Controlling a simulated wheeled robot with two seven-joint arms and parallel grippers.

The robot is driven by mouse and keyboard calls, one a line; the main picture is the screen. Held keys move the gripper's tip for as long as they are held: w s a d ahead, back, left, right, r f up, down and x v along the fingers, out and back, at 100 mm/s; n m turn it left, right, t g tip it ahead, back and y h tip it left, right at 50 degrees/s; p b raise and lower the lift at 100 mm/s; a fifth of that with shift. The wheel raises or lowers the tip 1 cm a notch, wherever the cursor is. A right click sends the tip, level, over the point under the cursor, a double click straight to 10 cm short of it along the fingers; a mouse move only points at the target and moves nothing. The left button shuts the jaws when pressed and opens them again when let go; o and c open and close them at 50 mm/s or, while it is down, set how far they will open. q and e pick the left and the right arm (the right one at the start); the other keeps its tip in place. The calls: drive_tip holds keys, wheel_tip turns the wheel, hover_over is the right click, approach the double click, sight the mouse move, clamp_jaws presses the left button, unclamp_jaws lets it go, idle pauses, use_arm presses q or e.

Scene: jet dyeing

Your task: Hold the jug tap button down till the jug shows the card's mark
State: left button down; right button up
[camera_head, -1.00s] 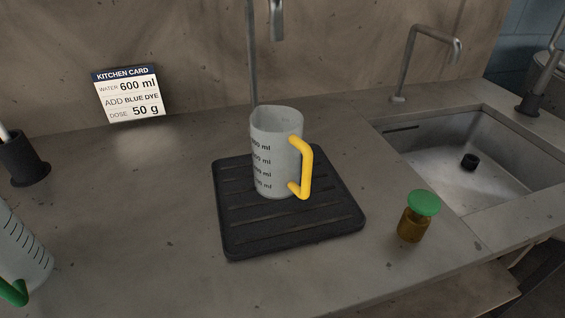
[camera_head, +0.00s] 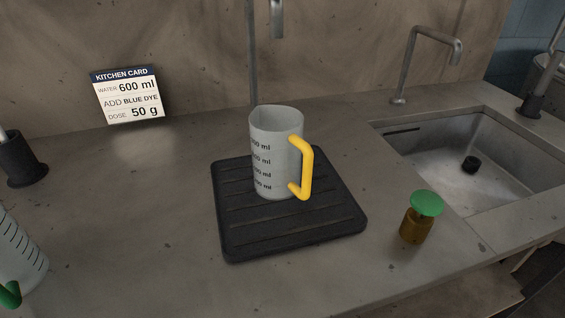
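A clear grey jug (camera_head: 276,165) with a yellow handle (camera_head: 307,170) and black ml marks stands upright on a black ribbed mat (camera_head: 290,232). No water level can be made out in it. A metal tap spout (camera_head: 277,20) hangs above the jug from a thin upright pipe (camera_head: 252,60). The kitchen card (camera_head: 127,96) on the wall reads water 600 ml, add blue dye, dose 50 g. A round green top (camera_head: 427,203) sits on a brown body (camera_head: 416,227) at the right; I cannot tell whether this is the tap button. Neither gripper is in view.
A second marked jug (camera_head: 18,256) with a green handle is cut off at the left edge. A dark holder (camera_head: 22,162) stands behind it. A sink (camera_head: 450,170) with its own faucet (camera_head: 432,40) is at the right.

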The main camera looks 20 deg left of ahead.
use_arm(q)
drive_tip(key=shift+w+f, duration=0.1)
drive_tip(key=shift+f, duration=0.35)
